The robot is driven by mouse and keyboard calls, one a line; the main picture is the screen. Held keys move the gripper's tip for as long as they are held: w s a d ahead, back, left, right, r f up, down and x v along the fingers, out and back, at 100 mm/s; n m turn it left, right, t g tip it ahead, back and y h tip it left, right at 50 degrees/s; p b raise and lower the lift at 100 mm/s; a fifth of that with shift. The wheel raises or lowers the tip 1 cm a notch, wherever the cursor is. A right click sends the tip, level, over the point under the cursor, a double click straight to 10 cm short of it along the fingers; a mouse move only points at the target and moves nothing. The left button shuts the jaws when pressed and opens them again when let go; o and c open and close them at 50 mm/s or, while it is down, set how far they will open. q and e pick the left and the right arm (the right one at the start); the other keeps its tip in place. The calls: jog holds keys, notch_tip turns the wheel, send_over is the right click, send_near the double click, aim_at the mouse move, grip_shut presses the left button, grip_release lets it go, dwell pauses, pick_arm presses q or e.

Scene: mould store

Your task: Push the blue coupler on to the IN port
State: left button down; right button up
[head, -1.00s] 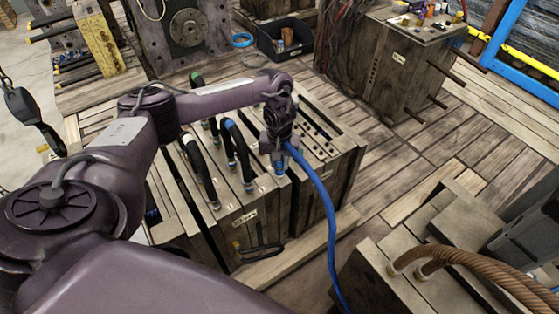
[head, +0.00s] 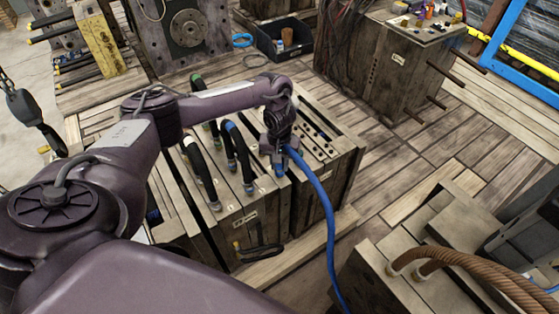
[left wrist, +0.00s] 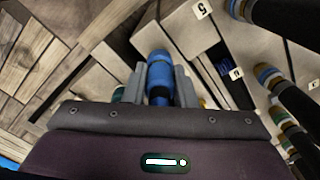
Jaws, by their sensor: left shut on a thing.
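The blue coupler (head: 280,170) is at the end of a thick blue hose (head: 328,205) that hangs down to the right of the wooden-looking mould block. My left gripper (head: 279,157) is shut on the coupler, above the block's front top edge. The IN port cannot be made out; the gripper and coupler cover that part of the block. I cannot tell whether the coupler touches a port. My right gripper is not in view.
Several dark hoses (head: 200,172) loop over the mould block (head: 322,195) just left of the gripper. Numbered tags, such as one marked 5 (left wrist: 202,10), show in the left wrist view. A brown ribbed hose (head: 470,257) arches at the lower right. Plank floor (head: 420,170) is clear to the right.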

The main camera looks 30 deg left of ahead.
pick_arm(q)
jog(key=c, duration=1.1)
grip_release()
jog(key=shift+f, duration=0.1)
notch_tip(320, 180, up, 8)
jog(key=shift+f+p, duration=0.1)
jog(key=shift+p, duration=0.9)
